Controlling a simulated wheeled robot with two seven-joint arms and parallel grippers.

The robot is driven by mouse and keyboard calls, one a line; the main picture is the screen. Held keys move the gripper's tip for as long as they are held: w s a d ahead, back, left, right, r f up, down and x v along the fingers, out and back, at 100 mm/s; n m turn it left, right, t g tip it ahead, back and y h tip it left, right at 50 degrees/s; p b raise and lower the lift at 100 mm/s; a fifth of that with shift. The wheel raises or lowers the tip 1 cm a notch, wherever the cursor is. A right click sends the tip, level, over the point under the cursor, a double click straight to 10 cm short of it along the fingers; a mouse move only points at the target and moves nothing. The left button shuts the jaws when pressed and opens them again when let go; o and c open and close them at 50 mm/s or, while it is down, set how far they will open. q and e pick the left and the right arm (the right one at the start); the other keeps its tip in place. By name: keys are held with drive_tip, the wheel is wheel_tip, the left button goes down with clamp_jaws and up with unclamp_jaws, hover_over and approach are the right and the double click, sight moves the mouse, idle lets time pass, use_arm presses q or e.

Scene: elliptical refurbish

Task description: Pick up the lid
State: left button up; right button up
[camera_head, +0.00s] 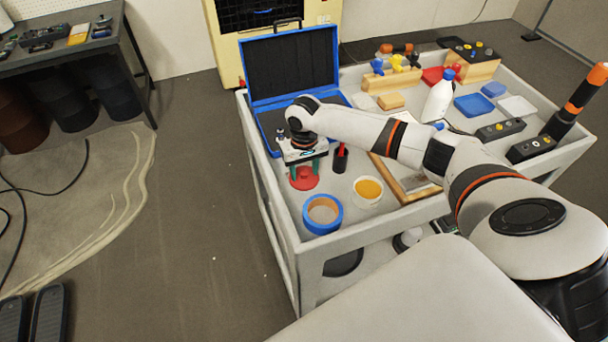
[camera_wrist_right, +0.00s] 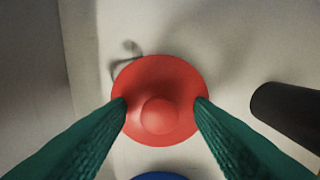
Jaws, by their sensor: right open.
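A red round lid (camera_head: 303,180) with a raised knob lies on the top of the grey cart (camera_head: 285,228), near its left edge. The lid also fills the middle of the right wrist view (camera_wrist_right: 158,80). My right gripper (camera_head: 304,168) points down over the lid. Its green fingers are apart, and in the right wrist view (camera_wrist_right: 160,103) their tips sit to either side of the knob, over the lid's rim. Whether the tips touch the lid cannot be told. My left gripper is not in view.
A blue and tan ring-shaped container (camera_head: 323,213) stands just in front of the lid. A cup with orange contents (camera_head: 368,190), a dark cylinder (camera_head: 340,158) and an open blue case (camera_head: 292,62) are close by. A white bottle (camera_head: 439,98) and wooden blocks stand farther back.

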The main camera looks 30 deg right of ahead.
clamp_jaws()
drive_tip(key=shift+r, duration=0.1)
